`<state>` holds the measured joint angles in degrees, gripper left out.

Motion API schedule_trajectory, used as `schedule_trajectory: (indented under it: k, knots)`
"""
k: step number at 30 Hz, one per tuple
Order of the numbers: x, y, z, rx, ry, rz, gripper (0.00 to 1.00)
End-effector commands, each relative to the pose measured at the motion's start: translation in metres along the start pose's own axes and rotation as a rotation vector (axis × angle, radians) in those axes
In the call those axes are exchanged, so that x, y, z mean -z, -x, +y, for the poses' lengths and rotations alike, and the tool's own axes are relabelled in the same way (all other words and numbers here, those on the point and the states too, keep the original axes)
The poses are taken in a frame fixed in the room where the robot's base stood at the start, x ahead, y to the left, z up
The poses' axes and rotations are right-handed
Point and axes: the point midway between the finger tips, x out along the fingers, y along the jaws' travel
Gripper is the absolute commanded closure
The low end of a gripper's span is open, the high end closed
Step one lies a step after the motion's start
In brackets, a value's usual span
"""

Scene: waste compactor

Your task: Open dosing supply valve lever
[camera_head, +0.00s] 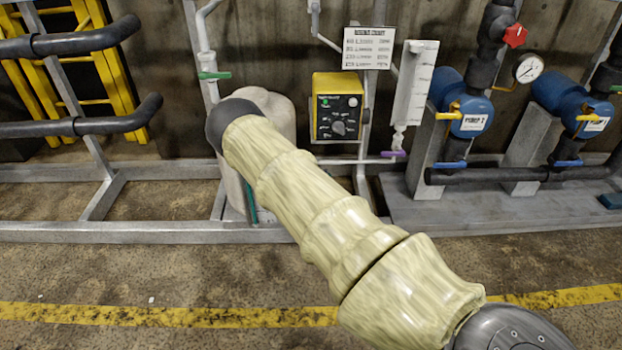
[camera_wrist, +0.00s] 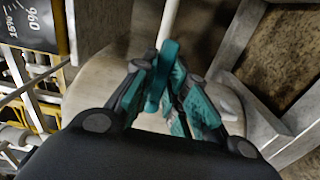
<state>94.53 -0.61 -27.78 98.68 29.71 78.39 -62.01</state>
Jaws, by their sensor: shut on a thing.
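My gripper (camera_wrist: 158,76) shows in the wrist view with its dark fingers closed in. Teal parts show between and beside the fingers, and the upper one looks like the valve lever (camera_wrist: 166,60), at the end of a thin white pipe (camera_wrist: 170,20). I cannot clearly separate the lever from the teal finger parts. In the head view my arm covers most of that spot. A narrow teal strip (camera_head: 251,205) shows low in front of the white tank (camera_head: 278,110); I cannot tell whether it is lever or finger.
A yellow dosing unit (camera_head: 337,107) stands right of the tank. A green lever (camera_head: 214,75) sits on the upper pipe, a purple lever (camera_head: 394,153) further right. Blue pumps (camera_head: 468,112) stand at the right. A grey frame rail (camera_head: 130,231) runs low along the floor.

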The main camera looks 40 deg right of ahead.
Motion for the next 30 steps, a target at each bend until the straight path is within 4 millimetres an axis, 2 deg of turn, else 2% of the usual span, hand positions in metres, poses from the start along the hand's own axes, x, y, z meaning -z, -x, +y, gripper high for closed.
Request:
schedule_trajectory:
  k: [6, 20, 21, 24, 30]
  knots:
    - [-0.016, 0.002, 0.001, 0.003, 0.049, -0.017, 1.0]
    - [-0.019, 0.002, 0.001, 0.003, 0.06, -0.02, 1.0]
    - [-0.019, 0.002, 0.001, 0.003, 0.06, -0.02, 0.8]
    - [-0.019, 0.002, 0.002, 0.003, 0.059, -0.02, 0.63]
    - [-0.019, 0.001, 0.002, 0.002, 0.058, -0.019, 0.63]
